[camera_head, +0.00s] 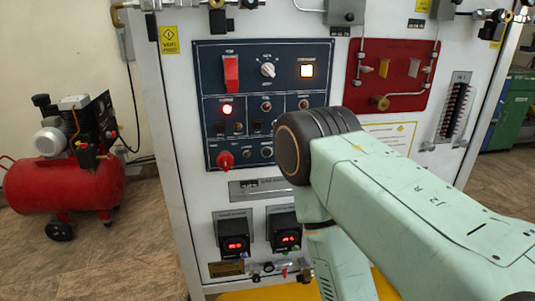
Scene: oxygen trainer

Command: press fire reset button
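A dark blue control panel (208,75) is on the front of the white cabinet. It carries a red switch cover (231,72), a rotary knob (268,69) and a lit square button (307,71). Below are a lit red lamp (227,110), several small buttons and a red knob (225,160). The labels are too small to read, so I cannot tell which control is the fire reset button. My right arm comes in from the right, and its elbow covers the area beside the panel's lower right corner. Neither gripper is in view.
A red plate (364,93) with pipes and valves is right of the panel. Two black digital displays (235,237) (286,231) sit below it, above small valves. A red compressor (68,184) stands on the floor at left. Floor between compressor and cabinet is clear.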

